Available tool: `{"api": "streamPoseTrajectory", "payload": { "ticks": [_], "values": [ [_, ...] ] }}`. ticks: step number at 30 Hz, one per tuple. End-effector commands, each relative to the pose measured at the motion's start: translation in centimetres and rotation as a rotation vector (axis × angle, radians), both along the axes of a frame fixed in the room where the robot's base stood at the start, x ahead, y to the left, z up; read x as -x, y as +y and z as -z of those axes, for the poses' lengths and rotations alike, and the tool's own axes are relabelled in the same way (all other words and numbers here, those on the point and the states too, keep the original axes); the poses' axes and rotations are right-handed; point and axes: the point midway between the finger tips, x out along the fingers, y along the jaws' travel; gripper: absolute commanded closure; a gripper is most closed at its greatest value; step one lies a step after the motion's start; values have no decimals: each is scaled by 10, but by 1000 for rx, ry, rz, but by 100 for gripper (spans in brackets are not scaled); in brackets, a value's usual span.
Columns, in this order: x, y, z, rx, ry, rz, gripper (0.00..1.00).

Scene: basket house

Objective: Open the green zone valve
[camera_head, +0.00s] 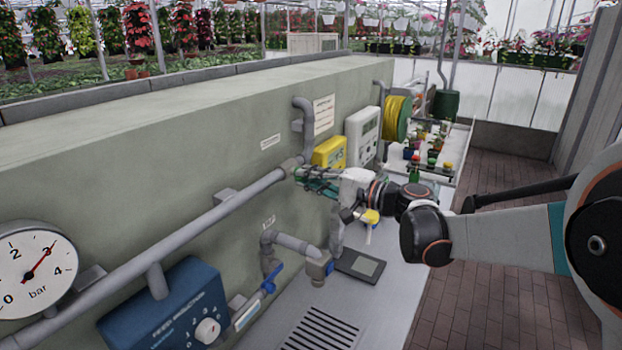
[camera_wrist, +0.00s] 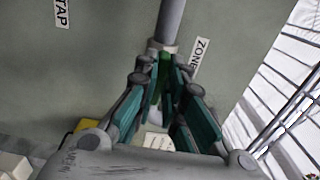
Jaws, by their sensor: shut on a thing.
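The green zone valve handle (camera_wrist: 165,66) shows as a narrow green strip in the wrist view, just below the grey pipe's (camera_wrist: 170,22) pale fitting. My gripper (camera_wrist: 163,70) has its teal fingers closed around it, one on each side. A label reading ZONE (camera_wrist: 199,57) is on the wall to the right of the handle.
A long grey pipe (camera_head: 190,217) runs along the wall. A pressure gauge (camera_head: 35,270), a blue controller box (camera_head: 170,308) and a blue-handled tap (camera_head: 272,278) are at the lower left. A dark flat panel (camera_head: 361,265) lies on the bench. The brick floor at right is clear.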

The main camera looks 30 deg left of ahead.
Motion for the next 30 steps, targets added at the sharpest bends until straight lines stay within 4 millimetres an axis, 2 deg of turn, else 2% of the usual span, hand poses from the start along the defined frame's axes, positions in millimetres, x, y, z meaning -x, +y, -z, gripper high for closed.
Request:
{"api": "streamPoseTrajectory", "payload": {
  "ticks": [15,16,18,30],
  "values": [
    [-1,1,-2,-2,-20,2,100],
    [-1,1,-2,-2,-20,2,88],
    [-1,1,-2,-1,-20,2,72],
    [0,-1,-1,1,-20,1,70]
  ]
}}
